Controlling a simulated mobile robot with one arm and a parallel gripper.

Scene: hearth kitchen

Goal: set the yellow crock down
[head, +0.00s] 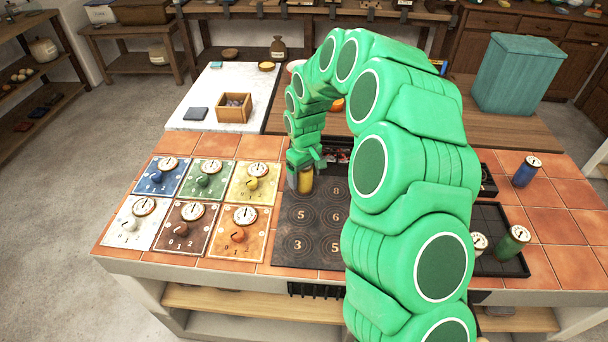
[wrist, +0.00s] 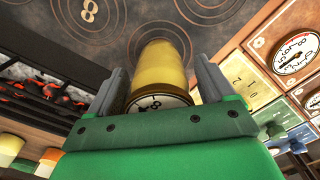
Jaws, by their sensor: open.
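The yellow crock (head: 305,182) stands upright on the dark plate with numbered rings (head: 301,218), near its back left. In the wrist view the yellow crock (wrist: 162,65) sits between my two fingers, its dial lid toward me and its far end at a ring on the plate. My gripper (head: 302,176) is open around the crock, with a finger on either side. In the wrist view my gripper (wrist: 162,88) shows narrow gaps beside the crock. Whether a finger still touches it I cannot tell. My arm hides the plate's right part.
Several coloured dial panels (head: 203,175) lie left of the plate. A dark tray (head: 490,220) stands on the right with a green crock (head: 512,242); a blue crock (head: 525,171) is behind it. A bed of embers (wrist: 50,85) lies beside the plate. Front rings look clear.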

